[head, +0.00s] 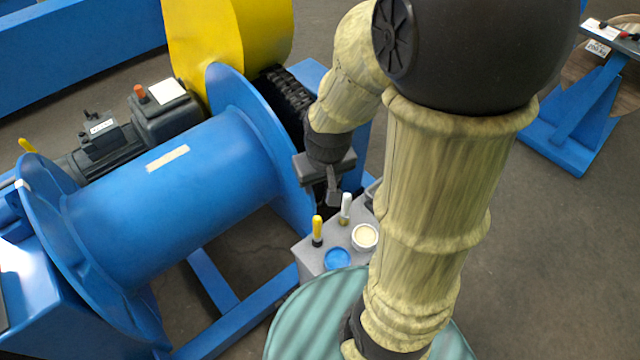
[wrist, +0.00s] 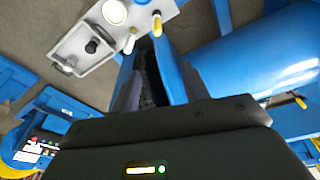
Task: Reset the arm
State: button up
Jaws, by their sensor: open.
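My arm reaches from the bottom of the head view up and over to the left. My gripper (head: 334,190) points down beside the flange of the blue drum (head: 180,195), above the back of a grey tray (head: 312,258). It is open, and I see nothing held in it. The black chain (head: 287,95) runs down from the yellow guard (head: 262,30), just left of my wrist, and is partly hidden behind my arm.
The tray holds a yellow-handled tool (head: 317,228), a white-handled tool (head: 345,208), a white pot (head: 365,236) and a blue disc (head: 337,259). A dark motor (head: 168,108) stands behind the drum. A blue stand (head: 575,115) is at right. Open floor (head: 560,260) lies right of my arm.

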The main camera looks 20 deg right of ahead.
jog(key=shift+s+a+r, duration=0.25)
jog(key=shift+s+r, duration=0.05)
jog(key=shift+s, duration=0.2)
jog(key=shift+s+a+r, duration=0.25)
jog(key=shift+s, duration=0.2)
jog(key=p+v, duration=0.2)
jog(key=w+p+v, duration=0.1)
jog(key=p+v, duration=0.2)
jog(key=shift+r, duration=0.3)
dwell(0.4)
